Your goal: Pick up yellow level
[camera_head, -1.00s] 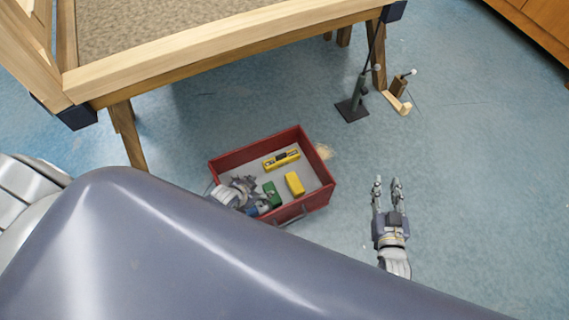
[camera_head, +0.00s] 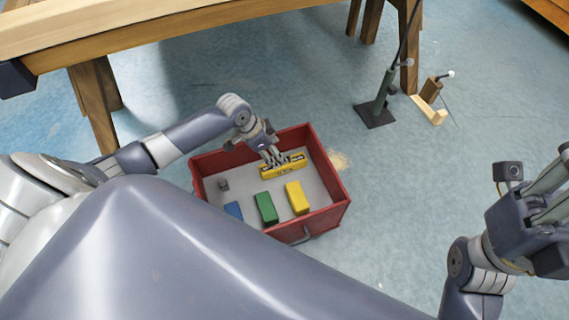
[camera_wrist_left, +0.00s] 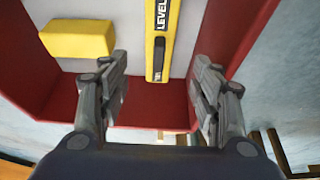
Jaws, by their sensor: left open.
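The yellow level (camera_head: 284,171) lies in the red crate (camera_head: 340,190) along its far side. My left gripper (camera_head: 274,158) is over the far wall of the crate, right at the level in the head view. In the left wrist view its fingers (camera_wrist_left: 160,88) are apart on either side of the level's near end, and I cannot tell whether they touch it. My right gripper (camera_head: 555,195) is at the right edge, partly cut off, away from the crate.
In the crate are a yellow block (camera_head: 297,198), a green block (camera_head: 266,208), a blue block (camera_head: 233,210) and a small grey item (camera_head: 223,184). A wooden table (camera_head: 90,100) stands behind. A dark stand (camera_head: 377,112) and a small wooden piece (camera_head: 431,108) are on the blue floor.

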